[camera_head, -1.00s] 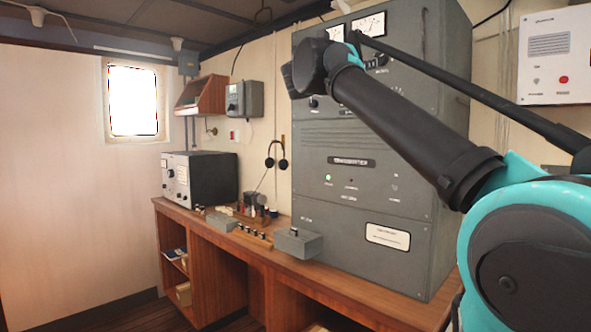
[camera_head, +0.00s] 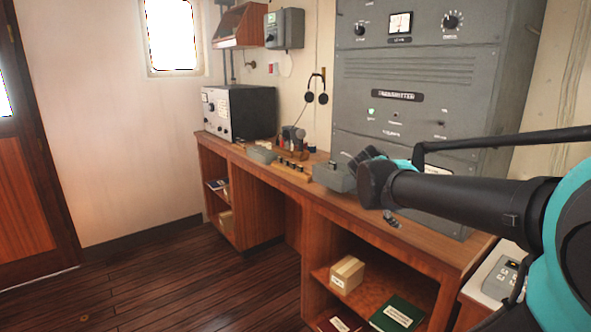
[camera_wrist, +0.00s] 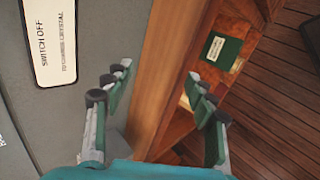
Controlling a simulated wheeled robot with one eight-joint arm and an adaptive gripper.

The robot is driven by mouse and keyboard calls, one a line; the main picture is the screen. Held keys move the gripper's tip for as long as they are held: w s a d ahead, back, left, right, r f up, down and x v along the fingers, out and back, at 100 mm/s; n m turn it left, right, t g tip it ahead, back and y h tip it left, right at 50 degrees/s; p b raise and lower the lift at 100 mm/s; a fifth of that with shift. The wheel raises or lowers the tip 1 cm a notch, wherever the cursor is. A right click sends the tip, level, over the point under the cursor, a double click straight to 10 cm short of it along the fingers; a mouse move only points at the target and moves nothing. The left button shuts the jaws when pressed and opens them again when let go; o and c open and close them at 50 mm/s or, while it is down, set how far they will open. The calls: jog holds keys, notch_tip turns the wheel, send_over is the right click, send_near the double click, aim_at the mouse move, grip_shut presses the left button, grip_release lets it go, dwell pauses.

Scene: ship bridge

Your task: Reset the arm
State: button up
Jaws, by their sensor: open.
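My gripper (camera_wrist: 158,100) is open and empty in the wrist view, its two fingers spread apart over the wooden desk edge. In the head view my arm reaches in from the right, and its end is in front of the desk and the grey transmitter cabinet (camera_head: 420,68). The fingers are mostly hidden there behind the arm; a small dark tip shows below it. The wrist view shows the cabinet's white label plate (camera_wrist: 55,40) at the upper left.
The wooden desk (camera_head: 425,248) runs along the wall, bearing a grey box (camera_head: 333,177) and a dark radio unit (camera_head: 250,112). Shelves below hold a cardboard box (camera_head: 347,273) and a green book (camera_head: 397,313). The dark wooden floor (camera_head: 190,280) is clear at the left.

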jog(key=s+a+f+m+y, duration=0.3)
jog(key=s+f, duration=0.4)
jog(key=f, duration=0.4)
jog(key=s+a+f+m+g+y, duration=0.1)
jog(key=s+a+f+m+y, duration=0.3)
jog(key=s+a+f, duration=0.3)
notch_tip(320, 180, down, 5)
jog(key=shift+s+a+r+m, duration=0.1)
jog(key=shift+s+a+m, duration=0.3)
jog(key=shift+m, duration=0.2)
jog(key=shift+w, duration=0.1)
